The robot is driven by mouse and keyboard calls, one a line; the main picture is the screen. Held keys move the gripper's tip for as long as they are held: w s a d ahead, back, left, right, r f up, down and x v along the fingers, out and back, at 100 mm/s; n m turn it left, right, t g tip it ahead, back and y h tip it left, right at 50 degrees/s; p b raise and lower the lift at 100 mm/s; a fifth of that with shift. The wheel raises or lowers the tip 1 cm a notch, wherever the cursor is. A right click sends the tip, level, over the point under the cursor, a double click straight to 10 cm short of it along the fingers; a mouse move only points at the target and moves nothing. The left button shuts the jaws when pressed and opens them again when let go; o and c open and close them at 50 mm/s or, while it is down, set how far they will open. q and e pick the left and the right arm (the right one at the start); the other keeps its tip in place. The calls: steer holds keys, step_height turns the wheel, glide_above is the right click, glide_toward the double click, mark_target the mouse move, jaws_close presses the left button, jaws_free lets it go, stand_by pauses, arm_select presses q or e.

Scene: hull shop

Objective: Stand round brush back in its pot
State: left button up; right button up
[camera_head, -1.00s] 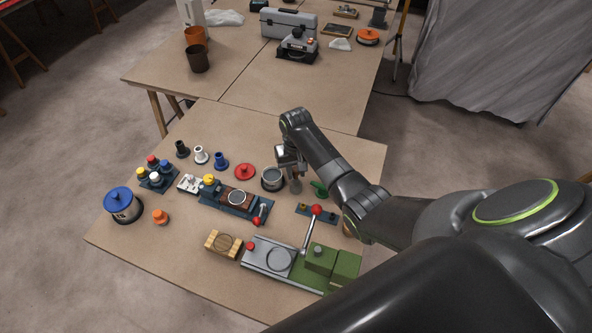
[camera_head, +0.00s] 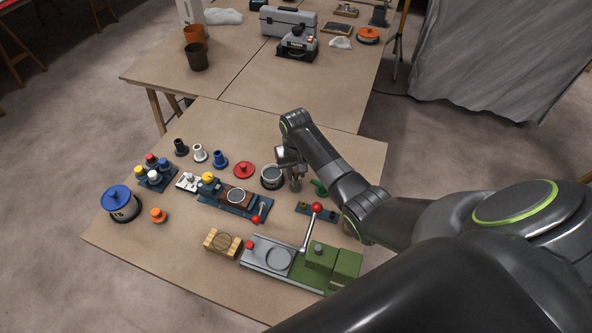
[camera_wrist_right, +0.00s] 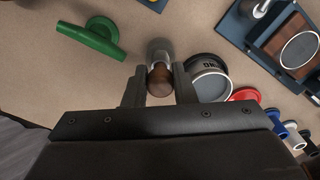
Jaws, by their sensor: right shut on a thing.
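My right gripper (camera_head: 291,172) is shut on the round brush (camera_wrist_right: 159,80). In the right wrist view its brown wooden handle end and pale metal collar show between the fingers. In the head view the brush (camera_head: 295,185) hangs roughly upright below the fingers, close to the table; I cannot tell whether it touches. A round pot (camera_head: 272,178) with a dark band and a grey inside stands just left of the brush. In the right wrist view the pot (camera_wrist_right: 210,84) is right of the fingers, partly hidden by the gripper. My left gripper is not in view.
A green object (camera_head: 319,188) lies just right of the brush. A red disc (camera_head: 244,169) is left of the pot. A blue fixture (camera_head: 235,208) and a green-grey machine with a red-knobbed lever (camera_head: 316,208) stand nearer. Bare tabletop lies behind the pot.

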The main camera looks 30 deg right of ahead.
steer(key=shift+s+p, duration=0.1)
steer(key=shift+p, duration=0.2)
stand_by(0.6)
steer(key=shift+p, duration=0.35)
steer(key=shift+f+b, duration=0.4)
steer(key=shift+f, duration=0.15)
steer(key=o, duration=0.7)
step_height(320, 180, up, 8)
steer(key=p, duration=0.9)
steer(key=shift+r, duration=1.5)
